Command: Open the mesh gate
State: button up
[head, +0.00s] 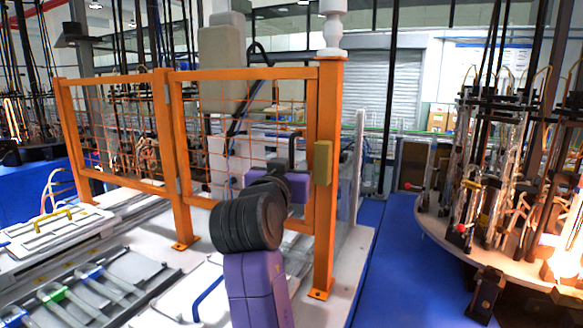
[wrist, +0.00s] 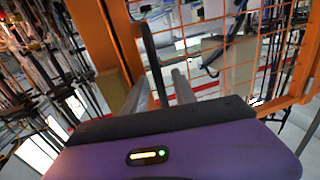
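The orange mesh gate (head: 245,125) stands in the middle of the head view, with its right edge close beside the orange post (head: 327,220); it looks shut. It also shows in the wrist view (wrist: 235,65). A black bar handle (head: 292,150) is on the gate near that edge. In the wrist view the handle (wrist: 148,55) runs down between the two grey fingers of my gripper (wrist: 160,90). The fingers are apart, with gaps seen beside the bar; contact cannot be told. In the head view my purple and black arm hides part of the gate and the fingertips.
A yellowish box (head: 323,163) is fixed on the post. Another orange mesh panel (head: 115,130) adjoins the gate at the left. A round table with racks (head: 490,240) stands at the right. Blue floor (head: 400,260) lies clear between. A bench with trays (head: 90,290) is at lower left.

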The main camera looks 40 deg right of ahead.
grip_shut()
dwell(1.4)
